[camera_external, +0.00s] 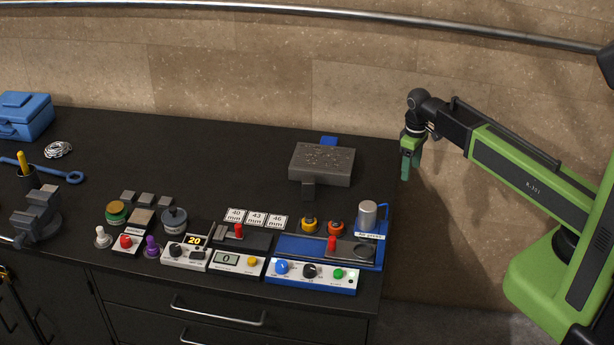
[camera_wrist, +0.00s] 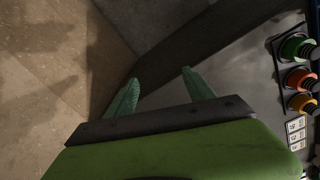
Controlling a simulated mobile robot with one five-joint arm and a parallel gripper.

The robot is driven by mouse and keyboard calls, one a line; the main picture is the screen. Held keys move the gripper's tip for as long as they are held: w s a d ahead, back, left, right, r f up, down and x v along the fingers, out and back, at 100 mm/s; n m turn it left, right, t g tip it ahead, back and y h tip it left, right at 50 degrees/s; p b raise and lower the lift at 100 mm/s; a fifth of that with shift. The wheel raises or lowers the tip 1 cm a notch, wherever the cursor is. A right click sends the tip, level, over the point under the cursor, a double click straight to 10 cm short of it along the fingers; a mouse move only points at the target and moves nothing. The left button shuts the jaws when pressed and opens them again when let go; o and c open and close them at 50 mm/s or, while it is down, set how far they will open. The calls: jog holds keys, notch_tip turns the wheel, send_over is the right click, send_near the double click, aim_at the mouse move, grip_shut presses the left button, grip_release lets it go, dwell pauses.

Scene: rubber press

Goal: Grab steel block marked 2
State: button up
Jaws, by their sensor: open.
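Several small grey blocks, likely steel, sit in a short row on the black bench at the left of the external view: a left block (camera_external: 128,196), a middle block (camera_external: 146,199) and a right block (camera_external: 165,200). Their marks are too small to read, so I cannot tell which is marked 2. My gripper (camera_external: 405,171) hangs pointing down by the bench's right end, far to the right of the blocks. In the wrist view my gripper (camera_wrist: 159,86) has its two green fingers apart with nothing between them. No block shows in the wrist view.
A dark press-like box (camera_external: 322,164) stands between my gripper and the blocks. A blue machine (camera_external: 316,276) with knobs and a metal cylinder (camera_external: 368,215) are at the front right. Number cards (camera_external: 256,218), small jars and a vise (camera_external: 38,215) surround the blocks.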

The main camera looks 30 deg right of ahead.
jog(key=w+a+r+n+p, duration=0.3)
jog(key=w+a+r+p, duration=0.15)
jog(key=w+a, duration=0.45)
notch_tip(320, 180, up, 8)
jog(key=n+p, duration=0.3)
jog(key=p, duration=0.4)
send_over(309, 188)
jog(key=w, duration=0.2)
jog(key=f+b, duration=1.2)
jog(key=d+f+b, duration=0.1)
jog(key=f+b, duration=0.5)
jog(key=shift+s+f, duration=0.1)
jog(key=shift+f, duration=0.1)
jog(key=shift+r, duration=0.2)
grip_shut()
